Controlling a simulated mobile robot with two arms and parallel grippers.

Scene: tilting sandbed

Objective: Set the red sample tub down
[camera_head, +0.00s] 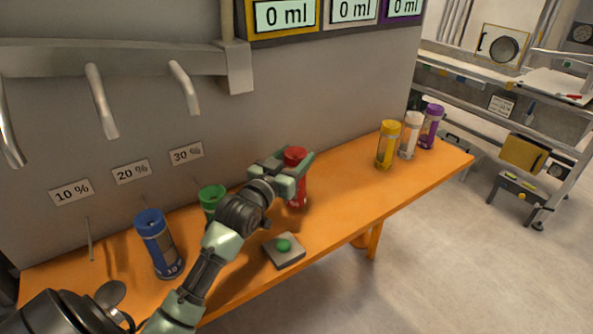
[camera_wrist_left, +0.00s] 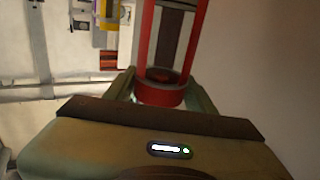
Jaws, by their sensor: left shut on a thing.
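The red sample tub (camera_head: 295,157) has a red cap and stands roughly upright over the orange shelf in the head view. My left gripper (camera_head: 296,173) is shut on the red tub and covers part of it. In the left wrist view the tub (camera_wrist_left: 165,95) shows red side bars and a red ring, between the fingers of the left gripper (camera_wrist_left: 165,92). I cannot tell whether its lower end touches the orange shelf (camera_head: 345,195). My right gripper does not show.
A blue tub (camera_head: 158,245) and a green tub (camera_head: 211,198) stand on the left part of the shelf. A green button on a grey plate (camera_head: 284,250) lies near the front edge. Yellow (camera_head: 388,146), white (camera_head: 410,136) and purple (camera_head: 431,127) tubs stand at the right end. Bare shelf lies between.

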